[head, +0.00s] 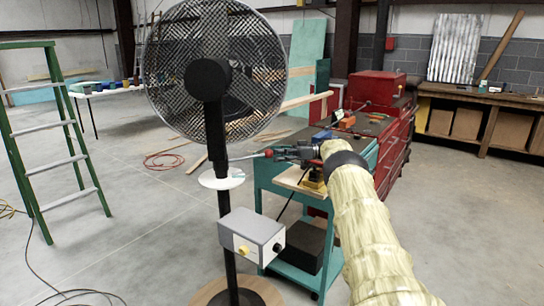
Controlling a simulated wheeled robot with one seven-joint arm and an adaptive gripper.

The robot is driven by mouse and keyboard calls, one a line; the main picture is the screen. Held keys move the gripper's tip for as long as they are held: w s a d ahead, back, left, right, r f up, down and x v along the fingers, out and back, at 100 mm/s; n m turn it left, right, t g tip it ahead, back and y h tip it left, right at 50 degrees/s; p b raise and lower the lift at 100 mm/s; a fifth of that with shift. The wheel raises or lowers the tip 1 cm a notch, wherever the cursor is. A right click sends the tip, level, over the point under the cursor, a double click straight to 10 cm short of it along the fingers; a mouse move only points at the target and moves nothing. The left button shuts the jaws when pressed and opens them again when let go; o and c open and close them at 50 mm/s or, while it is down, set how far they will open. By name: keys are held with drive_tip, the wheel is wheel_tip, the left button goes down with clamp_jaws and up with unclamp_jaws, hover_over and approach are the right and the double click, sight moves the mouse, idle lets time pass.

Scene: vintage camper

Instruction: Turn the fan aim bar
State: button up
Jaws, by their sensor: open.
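A large black pedestal fan (208,85) stands upright left of centre. A thin light bar (246,156), which looks like the aim bar, sticks out to the right from its pole and has a red tip (268,153). A white disc with a small green mark (222,179) sits around the pole below the bar. My gripper (277,152) is open at the bar's red end, reaching in from the right. I cannot tell whether the fingers touch the bar or straddle it.
A grey box with a yellow knob (251,236) is on the pole lower down. A teal cart (310,178) with tools stands behind my gripper, with red tool chests (385,125) beyond. A green ladder (50,140) stands left. The floor between ladder and fan is mostly clear.

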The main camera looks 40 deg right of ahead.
drive_tip(key=shift+s+d+f, duration=0.1)
drive_tip(key=shift+s+d, duration=0.2)
drive_tip(key=shift+d, duration=0.5)
drive_tip(key=shift+s+d+f, duration=0.1)
drive_tip(key=shift+s+d, duration=0.15)
drive_tip(key=shift+d, duration=0.55)
drive_tip(key=shift+s+d+f, duration=0.1)
drive_tip(key=shift+s+d, duration=0.2)
drive_tip(key=shift+d, duration=0.5)
drive_tip(key=shift+w+d+r, duration=0.1)
drive_tip(key=shift+w+d, duration=0.1)
drive_tip(key=shift+w, duration=0.05)
